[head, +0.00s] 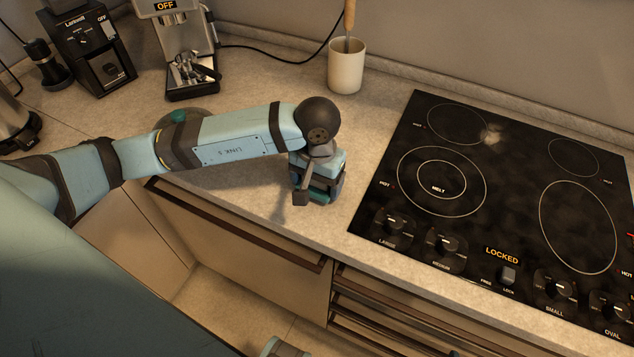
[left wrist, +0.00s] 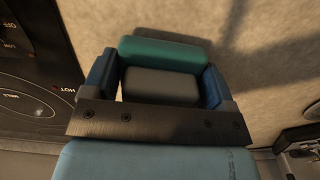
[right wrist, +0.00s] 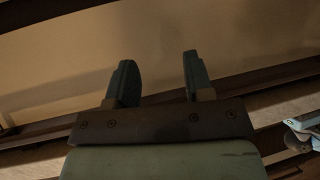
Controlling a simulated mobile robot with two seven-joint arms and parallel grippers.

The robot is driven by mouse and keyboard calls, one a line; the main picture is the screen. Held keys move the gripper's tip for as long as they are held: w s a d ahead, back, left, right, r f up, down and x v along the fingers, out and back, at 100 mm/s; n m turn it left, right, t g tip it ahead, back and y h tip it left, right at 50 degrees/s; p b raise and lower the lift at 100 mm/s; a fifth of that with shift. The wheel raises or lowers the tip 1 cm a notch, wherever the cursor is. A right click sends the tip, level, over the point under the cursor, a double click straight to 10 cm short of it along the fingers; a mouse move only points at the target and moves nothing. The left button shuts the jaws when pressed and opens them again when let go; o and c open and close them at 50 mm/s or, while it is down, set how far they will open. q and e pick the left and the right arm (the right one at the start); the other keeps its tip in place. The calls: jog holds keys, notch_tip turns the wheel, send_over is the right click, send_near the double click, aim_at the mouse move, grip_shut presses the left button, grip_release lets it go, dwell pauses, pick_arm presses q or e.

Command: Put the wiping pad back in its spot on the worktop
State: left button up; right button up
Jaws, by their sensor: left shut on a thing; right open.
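The wiping pad, a green and dark grey block (left wrist: 165,51), is held between the two blue fingers of my left gripper (left wrist: 158,82). In the head view my left gripper (head: 318,181) points down over the worktop (head: 262,190), between its front edge and the hob's left side. A green edge of the pad (head: 320,196) shows there beneath the fingers. The pad is at or just above the surface; I cannot tell whether it touches. My right gripper (right wrist: 160,78) is open and empty, facing a cabinet front. No marked spot for the pad is clear to see.
The black hob (head: 490,190) lies right of my left gripper, its display reading LOCKED. A cream pot (head: 346,68) with a wooden-handled tool stands behind. A coffee machine (head: 188,45) and a grinder (head: 92,45) stand back left.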

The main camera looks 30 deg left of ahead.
pick_arm(q)
jog(key=shift+f, duration=0.6)
jog(key=shift+f+b, duration=0.15)
jog(key=shift+b, duration=0.15)
jog(key=o, duration=1)
jog(key=shift+c, duration=0.2)
jog(key=shift+r+p, duration=0.35)
jog(key=shift+r, duration=0.1)
notch_tip(320, 180, up, 12)
jog(key=shift+f+b, duration=0.2)
jog(key=shift+b, duration=0.25)
jog(key=shift+f, duration=0.1)
